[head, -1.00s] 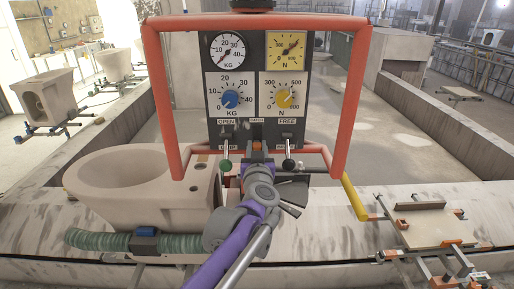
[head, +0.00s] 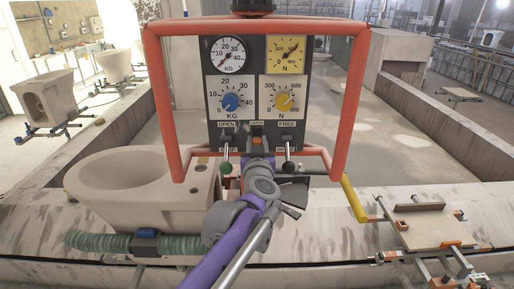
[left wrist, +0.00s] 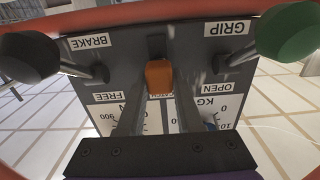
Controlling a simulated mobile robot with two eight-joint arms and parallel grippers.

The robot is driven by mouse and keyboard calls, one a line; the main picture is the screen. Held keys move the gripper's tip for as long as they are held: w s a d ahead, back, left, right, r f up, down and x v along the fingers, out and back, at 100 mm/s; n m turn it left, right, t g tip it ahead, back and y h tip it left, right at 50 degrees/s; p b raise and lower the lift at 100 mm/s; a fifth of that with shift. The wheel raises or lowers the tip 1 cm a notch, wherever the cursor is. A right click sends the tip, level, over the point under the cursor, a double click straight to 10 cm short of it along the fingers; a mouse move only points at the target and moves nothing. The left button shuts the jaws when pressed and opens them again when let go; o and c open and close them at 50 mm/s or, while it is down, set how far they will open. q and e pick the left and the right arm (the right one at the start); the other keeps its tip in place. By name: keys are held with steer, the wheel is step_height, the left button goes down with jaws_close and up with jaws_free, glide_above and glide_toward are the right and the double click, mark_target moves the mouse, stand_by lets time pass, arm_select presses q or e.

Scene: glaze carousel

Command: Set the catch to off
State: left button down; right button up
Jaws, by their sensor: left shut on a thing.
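The catch is a small orange block (left wrist: 159,77) in a dark slot low in the middle of the grey control panel (head: 211,115). It also shows in the head view (head: 256,140), just above my gripper. My left gripper (head: 257,153) reaches up to it from below. In the left wrist view, the fingers of my left gripper (left wrist: 160,100) close on both sides of the orange block. The label by the catch is mostly hidden, so I cannot read its setting. My right gripper is not in view.
A green-knobbed lever (head: 226,168) and a black-knobbed lever (head: 288,166) flank the catch closely. A red tubular frame (head: 354,95) surrounds the panel. A beige toilet bowl (head: 120,190) stands on the left, and a board on a metal stand (head: 430,228) on the right.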

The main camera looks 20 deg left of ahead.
arm_select(q)
step_height(320, 180, up, 2)
steer(key=shift+r, duration=0.1)
steer(key=c, duration=0.6)
jaws_free()
steer(key=shift+o, duration=0.2)
steer(key=b+v, duration=0.1)
steer(key=v, duration=0.9)
steer(key=shift+s, duration=0.4)
steer(key=shift+d, duration=0.15)
